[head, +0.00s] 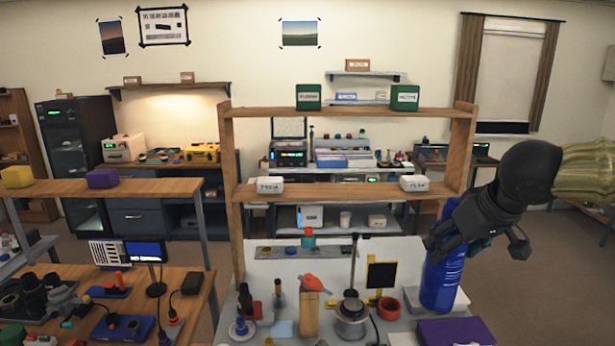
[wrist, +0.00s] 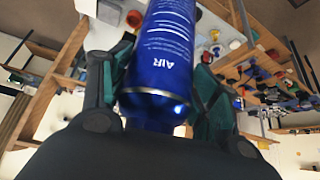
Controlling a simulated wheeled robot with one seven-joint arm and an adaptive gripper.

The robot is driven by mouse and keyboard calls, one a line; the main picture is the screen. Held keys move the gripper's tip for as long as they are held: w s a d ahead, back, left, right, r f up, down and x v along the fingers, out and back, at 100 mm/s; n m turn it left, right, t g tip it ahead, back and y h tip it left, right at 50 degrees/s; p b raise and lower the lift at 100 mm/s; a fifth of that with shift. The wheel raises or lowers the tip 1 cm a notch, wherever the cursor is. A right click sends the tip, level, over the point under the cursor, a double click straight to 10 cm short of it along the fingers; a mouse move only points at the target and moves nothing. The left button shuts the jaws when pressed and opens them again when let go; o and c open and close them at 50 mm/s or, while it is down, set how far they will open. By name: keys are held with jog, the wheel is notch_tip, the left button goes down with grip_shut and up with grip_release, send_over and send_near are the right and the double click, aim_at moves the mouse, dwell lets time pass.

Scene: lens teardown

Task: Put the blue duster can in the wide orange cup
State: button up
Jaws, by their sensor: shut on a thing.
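The blue duster can (head: 441,283) is nearly upright, leaning slightly, at the right end of the workbench. My gripper (head: 452,240) is shut on its upper part, coming in from the upper right. In the wrist view the can (wrist: 165,50) with white "AIR" lettering sits between the two fingers of my gripper (wrist: 160,100). I cannot tell whether the can's base touches anything. The wide orange cup (head: 388,308) stands on the bench just left of the can, apart from it. Its mouth faces up.
A purple box (head: 455,332) lies in front of the can. A black panel in a yellow frame (head: 381,275) stands behind the cup. A metal spool with a rod (head: 351,318) is left of it. A wooden shelf frame (head: 340,190) rises behind the bench.

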jog(key=shift+s+d+f+b, duration=0.2)
jog(key=shift+s+f+b, duration=0.1)
jog(key=shift+f, duration=0.4)
jog(key=w+a+f+m+h+b, duration=0.1)
jog(key=w+f+b, duration=0.2)
jog(key=f, duration=0.9)
jog(key=w+a+f+m+b, duration=0.1)
jog(key=w+a+f+b, duration=0.2)
jog(key=f, duration=0.9)
jog(key=a+f+b, duration=0.3)
jog(key=f, duration=0.7)
jog(key=a+f+b, duration=0.3)
jog(key=f, duration=0.8)
jog(key=s+f, duration=0.6)
jog(key=f, duration=0.2)
jog(key=shift+s+d+m, duration=0.15)
jog(key=shift+s+m, duration=0.15)
jog(key=shift+s, duration=0.1)
